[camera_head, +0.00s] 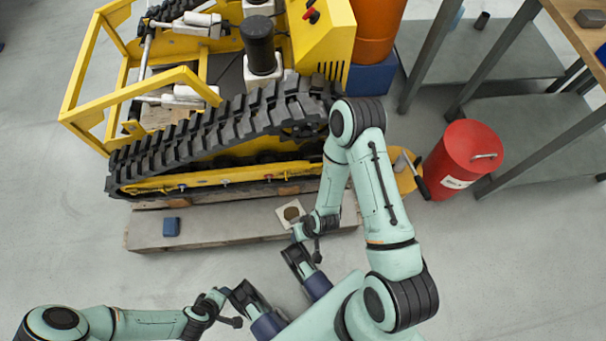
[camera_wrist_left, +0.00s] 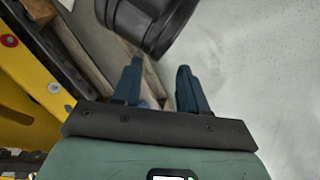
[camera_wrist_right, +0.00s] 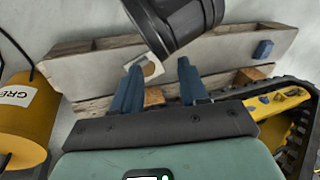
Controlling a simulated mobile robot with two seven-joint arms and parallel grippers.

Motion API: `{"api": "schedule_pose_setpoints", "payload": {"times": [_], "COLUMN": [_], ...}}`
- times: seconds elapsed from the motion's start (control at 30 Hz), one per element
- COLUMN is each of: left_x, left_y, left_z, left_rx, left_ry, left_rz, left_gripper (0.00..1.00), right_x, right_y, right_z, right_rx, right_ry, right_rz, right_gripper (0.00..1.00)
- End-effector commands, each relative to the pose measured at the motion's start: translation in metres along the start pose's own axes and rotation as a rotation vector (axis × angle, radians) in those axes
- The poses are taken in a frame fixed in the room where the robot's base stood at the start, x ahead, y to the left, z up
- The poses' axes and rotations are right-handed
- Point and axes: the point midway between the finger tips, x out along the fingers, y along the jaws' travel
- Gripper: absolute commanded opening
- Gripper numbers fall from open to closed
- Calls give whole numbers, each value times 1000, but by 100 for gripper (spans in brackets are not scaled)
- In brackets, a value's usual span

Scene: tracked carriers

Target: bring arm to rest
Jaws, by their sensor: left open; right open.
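My left gripper (camera_head: 231,306) is at the lower left of the head view, over the floor. In the left wrist view its blue fingers (camera_wrist_left: 160,68) are apart with nothing between them. My right gripper (camera_head: 306,247) hangs beside the near edge of the wooden beam, below the tracked carrier. In the right wrist view its fingers (camera_wrist_right: 161,64) are also apart and empty. The right arm bends up over the track's end and back down. A dark cylindrical part, likely of my own body, lies just beyond the fingers in both wrist views.
The yellow carrier (camera_head: 328,45) with its black track (camera_head: 215,130) stands above the wooden beam (camera_head: 240,222). A red canister (camera_head: 462,160) and grey shelving (camera_head: 530,145) are right. Floor at left is clear.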

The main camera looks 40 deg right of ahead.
Motion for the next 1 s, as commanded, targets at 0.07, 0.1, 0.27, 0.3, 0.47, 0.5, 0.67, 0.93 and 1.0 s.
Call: {"api": "schedule_pose_setpoints", "payload": {"times": [0.07, 0.1, 0.27, 0.3, 0.47, 0.5, 0.67, 0.93, 1.0], "left_x": [0, 0, 0, 0, -20, -30, -84, -158, -170], "left_y": [0, 0, 0, 0, 5, 8, 23, 46, 51], "left_z": [0, 0, 0, 0, 6, 9, 29, 54, 56], "left_rx": [0, 0, 0, 0, 2, 3, 8, 18, 20], "left_ry": [0, 0, 0, 0, -17, -29, -103, -235, -256], "left_rz": [0, 0, 0, 0, 1, 2, 3, 2, 2], "left_gripper": [43, 43, 43, 43, 43, 43, 43, 43, 43], "right_x": [-3, -3, -2, -3, -22, -32, -86, -159, -171], "right_y": [2, 2, 2, 2, -4, -7, -23, -47, -52], "right_z": [2, 2, 2, 2, 8, 11, 30, 54, 57], "right_rx": [27, 31, 29, 28, 25, 24, 18, 9, 7], "right_ry": [3, 4, 3, 3, -16, -28, -103, -233, -255], "right_rz": [10, 11, 11, 10, 9, 8, 5, 5, 5], "right_gripper": [44, 44, 44, 44, 44, 44, 44, 44, 44]}}
